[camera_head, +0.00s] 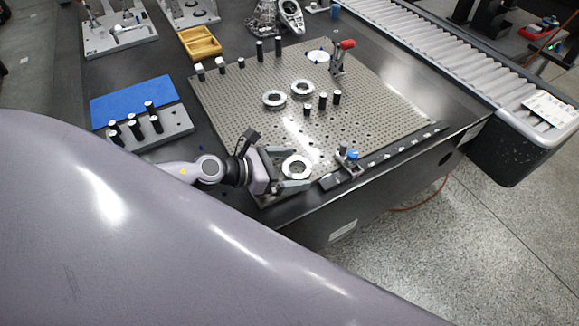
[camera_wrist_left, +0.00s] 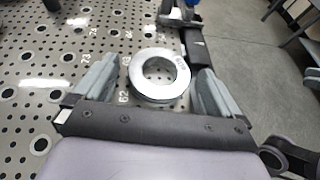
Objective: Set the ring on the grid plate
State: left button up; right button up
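The grid plate (camera_head: 232,103) is a grey perforated board on the dark table. A silver ring (camera_head: 297,167) is at its near edge, between the fingers of my left gripper (camera_head: 291,168). In the left wrist view the ring (camera_wrist_left: 160,77) appears to lie flat over the plate (camera_wrist_left: 50,62), by the printed numbers. My left gripper (camera_wrist_left: 157,85) is open there, one finger on each side, with a visible gap to the ring. Two similar rings, one (camera_head: 274,100) left and one (camera_head: 302,88) right, lie farther back on the plate. My right gripper is not in view.
Black posts (camera_head: 323,101) and a red-handled clamp (camera_head: 338,58) stand on the plate. A blue-knobbed fitting (camera_head: 350,160) is just right of my left gripper. A grey block with pegs (camera_head: 175,124) and a blue mat (camera_head: 132,98) lie left. A roller conveyor (camera_head: 425,45) runs behind right.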

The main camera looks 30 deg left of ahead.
pick_arm(q)
jog(key=shift+r, duration=0.25)
jog(key=shift+s+a, duration=0.2)
jog(key=b+v, duration=0.2)
jog(key=v, duration=0.4)
jog(key=shift+s+f, duration=0.1)
jog(key=shift+s+a+r, duration=0.25)
jog(key=shift+s+a, duration=0.15)
jog(key=shift+s, duration=0.05)
jog(key=shift+s+a+r+b, duration=0.3)
jog(key=shift+s+b, duration=0.15)
jog(key=shift+b, duration=0.15)
jog(key=shift+v, duration=1.4)
jog(key=shift+r, duration=0.15)
